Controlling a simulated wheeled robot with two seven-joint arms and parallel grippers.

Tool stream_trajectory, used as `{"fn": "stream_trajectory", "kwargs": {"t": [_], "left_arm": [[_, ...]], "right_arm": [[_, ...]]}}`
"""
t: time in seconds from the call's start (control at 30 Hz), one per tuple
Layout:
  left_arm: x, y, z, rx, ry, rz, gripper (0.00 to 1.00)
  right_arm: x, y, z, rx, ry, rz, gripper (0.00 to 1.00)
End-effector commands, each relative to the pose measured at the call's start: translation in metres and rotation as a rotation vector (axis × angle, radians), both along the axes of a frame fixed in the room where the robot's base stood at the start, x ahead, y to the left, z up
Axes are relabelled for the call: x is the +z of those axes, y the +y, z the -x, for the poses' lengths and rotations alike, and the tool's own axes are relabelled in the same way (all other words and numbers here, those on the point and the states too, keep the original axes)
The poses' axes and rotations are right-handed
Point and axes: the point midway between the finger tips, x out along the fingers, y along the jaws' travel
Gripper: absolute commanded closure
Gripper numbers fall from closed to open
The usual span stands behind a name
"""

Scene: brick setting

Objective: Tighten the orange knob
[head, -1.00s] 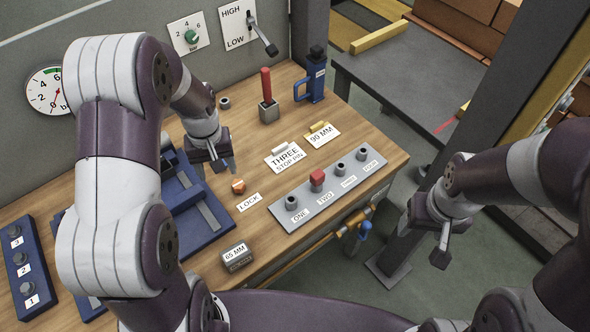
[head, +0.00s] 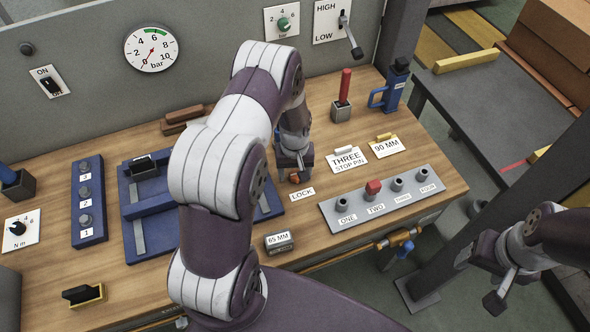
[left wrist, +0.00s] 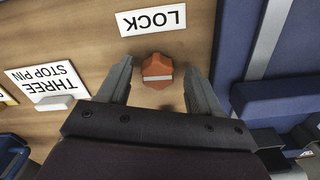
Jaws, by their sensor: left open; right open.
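The orange knob (left wrist: 157,71) sits on the wooden bench beside the LOCK label (left wrist: 152,20), with a pale bar across its face in the left wrist view. My left gripper (left wrist: 160,82) is open, with one finger on each side of the knob and a visible gap on both sides. In the head view my left gripper (head: 294,176) hangs low over the bench just above the LOCK label, and the knob shows only as a small orange spot (head: 294,178) there. My right gripper (head: 497,288) is open and empty, off the bench's right side.
The blue fixture (head: 136,214) lies left of the knob. The THREE STOP PIN label (head: 347,160) and a grey strip (head: 368,213) with several posts, one red-capped, lie to the right. A 65 MM block (head: 279,243) sits near the front edge.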

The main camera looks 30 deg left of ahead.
Motion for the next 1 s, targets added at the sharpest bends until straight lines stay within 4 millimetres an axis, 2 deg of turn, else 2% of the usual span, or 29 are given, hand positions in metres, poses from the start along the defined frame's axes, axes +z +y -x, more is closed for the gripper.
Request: {"fn": "stream_trajectory", "kwargs": {"t": [0.1, 0.13, 0.2, 0.3, 0.67, 1.0], "left_arm": [[0.0001, 0.0000, -0.0001, 0.000, 0.000, 0.000, 0.35], [0.0001, 0.0000, -0.0001, 0.000, 0.000, 0.000, 0.42], [0.0002, 0.0000, -0.0001, 0.000, 0.000, 0.000, 0.65], [0.0004, -0.0002, -0.0002, 0.000, 0.000, 0.000, 0.92], [0.0006, 0.0000, -0.0004, -0.039, -0.001, -0.001, 0.91], [0.0009, 0.0002, -0.0008, -0.272, -0.002, -0.001, 0.91]], "right_arm": [[-0.0003, 0.0000, 0.0000, 0.000, 0.000, 0.000, 0.35], [-0.0003, 0.0000, 0.0000, 0.000, 0.000, 0.000, 0.35], [-0.0003, 0.0000, 0.0000, 0.000, 0.000, 0.000, 0.35], [-0.0003, 0.0000, 0.0000, 0.000, 0.000, 0.000, 0.35], [-0.0008, 0.0000, 0.0000, 0.000, 0.000, 0.000, 0.35], [-0.0033, 0.0000, 0.0000, 0.000, 0.000, 0.000, 0.35]]}}
